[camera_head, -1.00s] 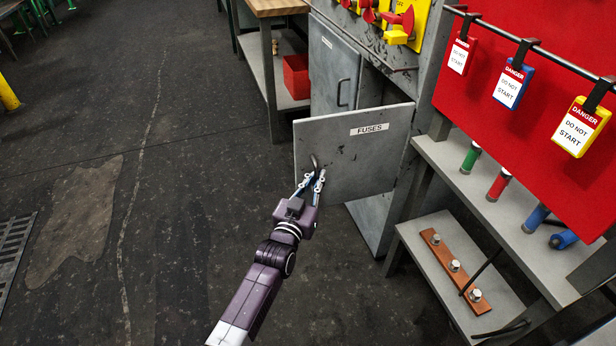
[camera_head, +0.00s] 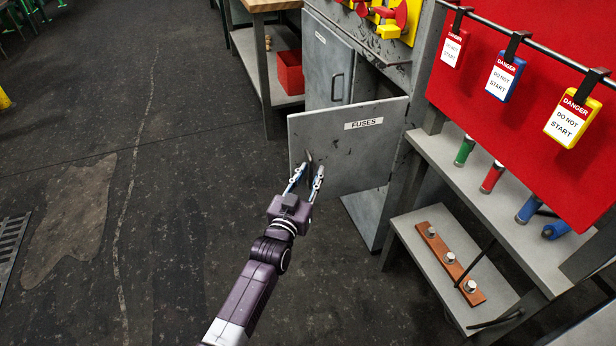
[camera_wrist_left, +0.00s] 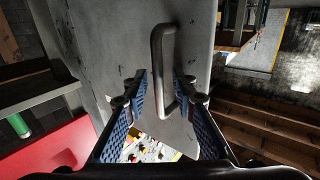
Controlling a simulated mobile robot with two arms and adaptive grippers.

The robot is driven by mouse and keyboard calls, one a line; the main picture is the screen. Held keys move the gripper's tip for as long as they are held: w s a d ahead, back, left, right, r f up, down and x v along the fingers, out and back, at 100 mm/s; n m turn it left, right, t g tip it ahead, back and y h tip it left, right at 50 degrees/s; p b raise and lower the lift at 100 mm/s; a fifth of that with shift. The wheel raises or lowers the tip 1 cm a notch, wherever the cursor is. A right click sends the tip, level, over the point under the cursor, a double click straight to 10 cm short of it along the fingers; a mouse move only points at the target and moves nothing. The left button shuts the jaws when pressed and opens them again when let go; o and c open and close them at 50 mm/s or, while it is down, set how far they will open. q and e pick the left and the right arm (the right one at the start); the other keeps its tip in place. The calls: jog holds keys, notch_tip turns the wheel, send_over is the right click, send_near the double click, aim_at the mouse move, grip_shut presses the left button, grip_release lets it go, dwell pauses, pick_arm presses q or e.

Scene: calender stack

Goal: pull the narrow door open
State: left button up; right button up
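The grey FUSES door (camera_head: 345,147) stands swung out from the cabinet in the head view, with an open compartment behind it. Its bar handle (camera_head: 309,160) is near the door's left edge. The handle (camera_wrist_left: 157,62) also shows in the wrist view, upright against the grey panel. My left gripper (camera_head: 304,172) is at this handle. Its blue-padded fingers (camera_wrist_left: 160,95) are spread, with the lower part of the handle between them and gaps at the sides. My right gripper is not in view.
Another grey door (camera_head: 328,65) with a handle is behind the FUSES door. A grey step (camera_head: 455,250) with a copper bar and a red board (camera_head: 530,80) with hanging tags are to the right. The floor (camera_head: 130,230) at left is clear.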

pick_arm(q)
jog(key=v, duration=1.2)
